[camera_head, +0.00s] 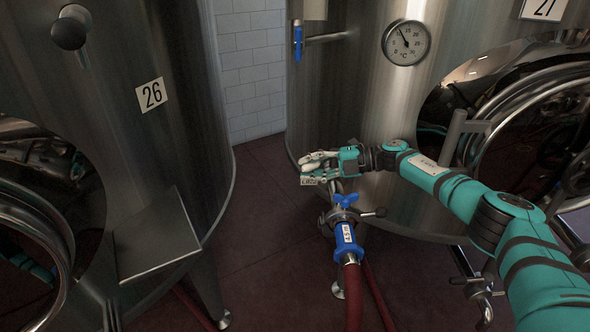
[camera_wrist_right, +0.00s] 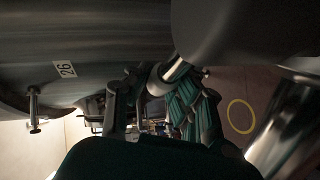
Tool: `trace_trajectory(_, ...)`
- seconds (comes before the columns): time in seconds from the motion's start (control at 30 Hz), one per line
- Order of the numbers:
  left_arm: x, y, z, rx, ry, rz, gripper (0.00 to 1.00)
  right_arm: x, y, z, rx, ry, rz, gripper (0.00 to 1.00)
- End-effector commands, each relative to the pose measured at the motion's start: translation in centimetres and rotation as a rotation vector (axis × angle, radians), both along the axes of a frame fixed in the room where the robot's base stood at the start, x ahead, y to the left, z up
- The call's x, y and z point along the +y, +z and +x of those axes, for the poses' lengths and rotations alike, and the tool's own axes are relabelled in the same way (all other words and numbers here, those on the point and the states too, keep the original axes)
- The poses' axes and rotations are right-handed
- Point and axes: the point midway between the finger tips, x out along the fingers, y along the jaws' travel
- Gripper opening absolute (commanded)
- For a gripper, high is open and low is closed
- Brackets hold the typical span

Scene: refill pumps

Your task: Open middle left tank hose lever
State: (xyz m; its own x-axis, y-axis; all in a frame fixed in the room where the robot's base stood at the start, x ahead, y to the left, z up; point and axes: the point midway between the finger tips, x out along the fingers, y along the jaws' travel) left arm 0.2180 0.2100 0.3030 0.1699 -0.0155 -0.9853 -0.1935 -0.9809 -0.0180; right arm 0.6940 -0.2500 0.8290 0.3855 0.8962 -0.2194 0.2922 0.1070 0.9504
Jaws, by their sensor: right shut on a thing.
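My right gripper (camera_head: 318,170) is at the lower front of the right tank (camera_head: 350,110), just above a hose valve. In the right wrist view, its fingers (camera_wrist_right: 160,118) are around a metal lever end (camera_wrist_right: 174,72). The head view mostly hides this lever behind the fingers. Below the gripper is a blue butterfly handle (camera_head: 346,199). A blue hose coupling (camera_head: 346,240) with a white label joins a red hose (camera_head: 353,295). My left gripper is not in view.
A gauge (camera_head: 406,43) and a blue-handled valve (camera_head: 298,42) are on the right tank. Dark red floor (camera_head: 270,240) lies open between the tanks.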

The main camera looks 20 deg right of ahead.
Motion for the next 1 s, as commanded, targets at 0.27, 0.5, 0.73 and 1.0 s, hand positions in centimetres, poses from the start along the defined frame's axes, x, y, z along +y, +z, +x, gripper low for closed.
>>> trace_trajectory(0.27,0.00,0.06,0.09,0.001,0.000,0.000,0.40,-1.18,-0.54,-0.52,0.006,-0.001,-0.010,0.00)
trace_trajectory(0.5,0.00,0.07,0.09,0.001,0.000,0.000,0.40,-1.19,-0.50,-0.50,0.006,-0.002,-0.009,0.00)
trace_trajectory(0.73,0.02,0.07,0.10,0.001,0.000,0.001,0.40,-1.15,-0.36,-0.43,0.003,-0.002,-0.007,0.41)
trace_trajectory(1.0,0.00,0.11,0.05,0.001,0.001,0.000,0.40,-0.98,-0.08,-0.37,0.000,-0.001,-0.004,0.46)
